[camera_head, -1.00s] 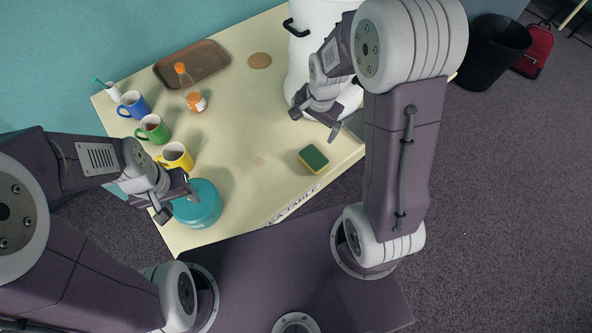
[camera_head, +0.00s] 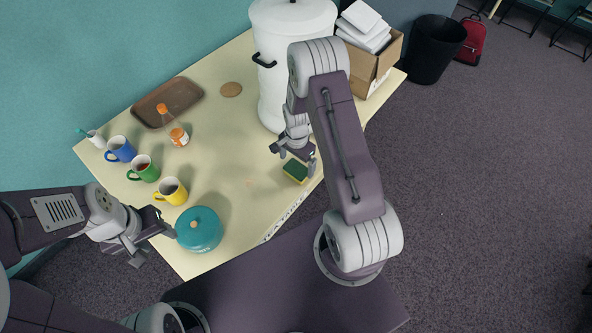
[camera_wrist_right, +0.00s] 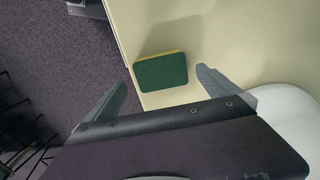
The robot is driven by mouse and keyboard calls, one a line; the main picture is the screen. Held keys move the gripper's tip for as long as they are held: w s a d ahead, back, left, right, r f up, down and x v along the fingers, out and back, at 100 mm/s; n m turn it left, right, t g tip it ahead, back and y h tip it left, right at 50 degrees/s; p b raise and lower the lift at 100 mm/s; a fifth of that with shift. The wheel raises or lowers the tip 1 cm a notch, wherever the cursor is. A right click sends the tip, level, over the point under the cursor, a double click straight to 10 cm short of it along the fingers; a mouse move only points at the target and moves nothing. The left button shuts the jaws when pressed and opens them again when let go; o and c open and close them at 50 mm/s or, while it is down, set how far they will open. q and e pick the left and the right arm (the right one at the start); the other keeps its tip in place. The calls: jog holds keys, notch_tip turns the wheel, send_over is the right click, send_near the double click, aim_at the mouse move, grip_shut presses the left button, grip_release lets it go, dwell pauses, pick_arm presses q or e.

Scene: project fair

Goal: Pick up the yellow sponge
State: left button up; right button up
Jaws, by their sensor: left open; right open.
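The yellow sponge (camera_head: 295,171) has a dark green top and lies flat near the right front edge of the cream table. My right gripper (camera_head: 296,158) is open and hovers just above and behind it, partly over it in the head view. In the right wrist view the sponge (camera_wrist_right: 161,72) shows green side up with a thin yellow side, ahead of the two spread fingers of the right gripper (camera_wrist_right: 163,88) and between their lines. Nothing is between the fingers' tips that looks gripped. My left gripper (camera_head: 150,242) is open and empty beside the teal pot.
A teal lidded pot (camera_head: 200,232), yellow mug (camera_head: 171,192), green mug (camera_head: 144,169) and blue mug (camera_head: 121,150) stand along the table's left side. A tray (camera_head: 172,98), orange-capped bottle (camera_head: 178,136), coaster (camera_head: 231,90), white urn (camera_head: 272,85) and cardboard box (camera_head: 375,72) are behind. The middle is clear.

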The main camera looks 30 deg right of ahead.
aim_at(297, 169)
jog(key=f+p, duration=0.1)
jog(key=f, duration=0.1)
jog(key=f+p, duration=0.1)
jog(key=f, duration=0.2)
jog(key=shift+w+d, duration=0.15)
jog(key=shift+d, duration=0.05)
jog(key=shift+f, duration=0.1)
jog(key=shift+a, duration=0.15)
jog(key=shift+c, duration=0.3)
jog(key=c, duration=1.3)
jog(key=shift+r+b, duration=0.3)
jog(key=shift+r, duration=0.1)
jog(key=r+b, duration=0.1)
jog(key=r, duration=0.2)
jog(key=shift+s+d+r+b, duration=0.2)
jog(key=shift+d+r+b, duration=0.1)
jog(key=shift+d+b, duration=0.1)
jog(key=s+d+r+b, duration=0.1)
jog(key=s+d+r, duration=0.2)
jog(key=s, duration=0.1)
jog(key=s+d+r+b, duration=0.1)
jog(key=s+d+r, duration=0.2)
jog(key=d, duration=0.1)
jog(key=shift+s+d+r, duration=0.3)
jog(key=shift+s+r, duration=0.1)
